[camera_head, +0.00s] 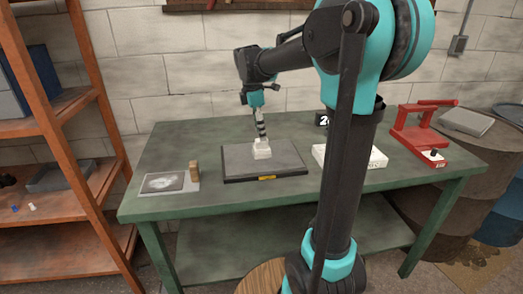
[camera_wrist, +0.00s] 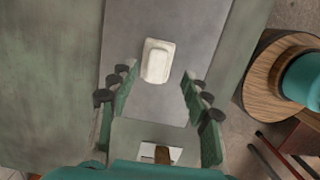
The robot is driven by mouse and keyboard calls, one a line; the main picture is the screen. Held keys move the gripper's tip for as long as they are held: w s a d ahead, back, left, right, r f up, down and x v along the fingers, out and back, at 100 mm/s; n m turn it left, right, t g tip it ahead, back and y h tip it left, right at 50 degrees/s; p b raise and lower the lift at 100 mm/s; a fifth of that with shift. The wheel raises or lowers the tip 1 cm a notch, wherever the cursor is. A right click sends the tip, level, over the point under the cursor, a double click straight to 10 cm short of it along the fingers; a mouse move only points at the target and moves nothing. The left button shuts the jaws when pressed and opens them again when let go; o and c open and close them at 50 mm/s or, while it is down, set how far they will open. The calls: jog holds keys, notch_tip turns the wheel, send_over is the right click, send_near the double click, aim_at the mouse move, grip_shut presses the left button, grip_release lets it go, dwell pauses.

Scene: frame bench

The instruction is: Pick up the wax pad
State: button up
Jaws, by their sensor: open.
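A small white block with rounded edges, which looks like the wax pad (camera_head: 261,150), lies on a flat dark slab (camera_head: 235,165) on the green bench. In the wrist view, the wax pad (camera_wrist: 157,61) lies on the bare grey slab (camera_wrist: 150,105), just beyond and between my fingertips. My gripper (camera_head: 262,138) points down over the wax pad. The wrist view shows my gripper (camera_wrist: 158,80) open and empty, one finger on each side. The head view does not show clearly how much gap is left above the pad.
The green bench (camera_head: 200,205) also holds a card with a grey picture (camera_head: 163,183), a small brown block (camera_head: 195,171), a white box (camera_head: 377,158) partly behind my arm, and a red tool (camera_head: 418,135). An orange shelf (camera_head: 60,135) stands at left, barrels (camera_head: 455,185) at right.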

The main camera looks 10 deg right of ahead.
aim_at(262, 148)
jog(key=f, duration=0.4)
jog(key=shift+w+d+f, duration=0.2)
jog(key=shift+d+f, duration=0.05)
jog(key=shift+f, duration=0.15)
jog(key=shift+c, duration=0.6)
grip_shut()
